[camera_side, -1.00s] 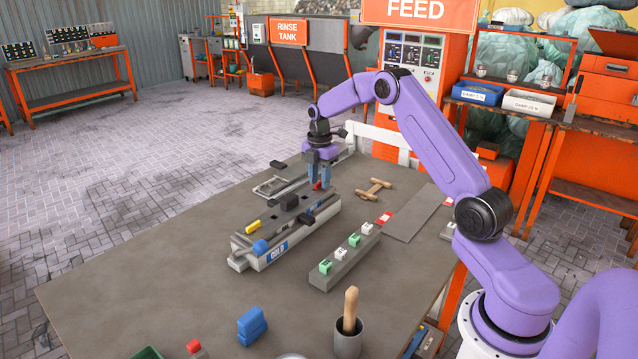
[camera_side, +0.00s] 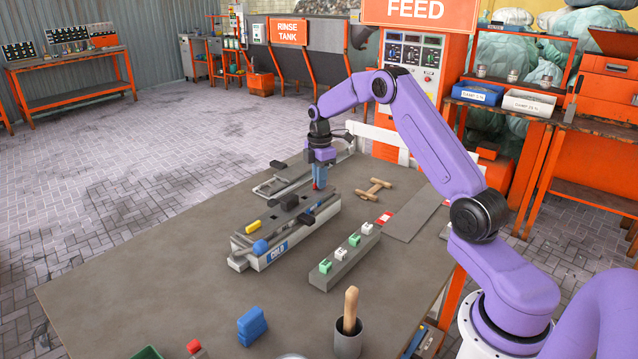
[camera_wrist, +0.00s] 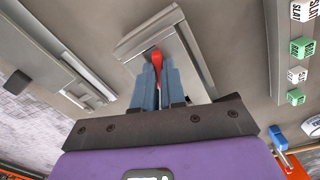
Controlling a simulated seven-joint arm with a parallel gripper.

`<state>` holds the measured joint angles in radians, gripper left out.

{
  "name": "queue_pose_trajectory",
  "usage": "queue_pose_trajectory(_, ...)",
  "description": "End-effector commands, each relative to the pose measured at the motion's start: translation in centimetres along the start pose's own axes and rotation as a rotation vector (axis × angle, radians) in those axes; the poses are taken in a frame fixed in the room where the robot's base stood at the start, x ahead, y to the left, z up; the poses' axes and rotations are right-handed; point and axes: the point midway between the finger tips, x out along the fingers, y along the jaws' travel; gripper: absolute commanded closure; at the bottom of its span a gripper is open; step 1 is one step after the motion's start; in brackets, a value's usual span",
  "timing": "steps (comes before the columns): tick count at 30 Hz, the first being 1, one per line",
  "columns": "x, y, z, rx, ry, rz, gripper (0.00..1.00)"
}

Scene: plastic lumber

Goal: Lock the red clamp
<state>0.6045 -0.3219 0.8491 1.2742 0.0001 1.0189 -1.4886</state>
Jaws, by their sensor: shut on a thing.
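The red clamp (camera_wrist: 156,58) is a small red lever at the far end of the grey mould fixture (camera_side: 322,214). In the wrist view it stands between the blue-grey fingers of my gripper (camera_wrist: 158,78), which are closed on it. In the side view my gripper (camera_side: 319,184) points down over the fixture's far end, and only a little red shows at the fingertips. The fingers hide most of the clamp, so I cannot tell whether it is locked.
A rail with green and white blocks (camera_side: 340,254) lies right of the fixture. A wooden piece (camera_side: 374,189) lies beyond it. A blue block (camera_side: 252,326) and a cup with a wooden handle (camera_side: 348,338) stand at the front.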

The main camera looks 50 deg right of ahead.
Motion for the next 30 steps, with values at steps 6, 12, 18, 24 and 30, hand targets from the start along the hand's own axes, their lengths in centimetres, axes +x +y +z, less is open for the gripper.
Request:
queue_pose_trajectory(6,-0.04,0.0,0.03,0.058,0.0,0.0,1.0)
queue_pose_trajectory(12,-0.05,0.01,0.01,0.071,0.0,0.001,1.0)
queue_pose_trajectory(18,-0.07,0.03,-0.02,0.276,0.0,0.001,1.0)
queue_pose_trajectory(24,-0.08,0.04,0.0,0.452,0.0,0.002,1.0)
queue_pose_trajectory(30,-0.09,0.05,0.02,0.476,0.0,0.002,1.0)
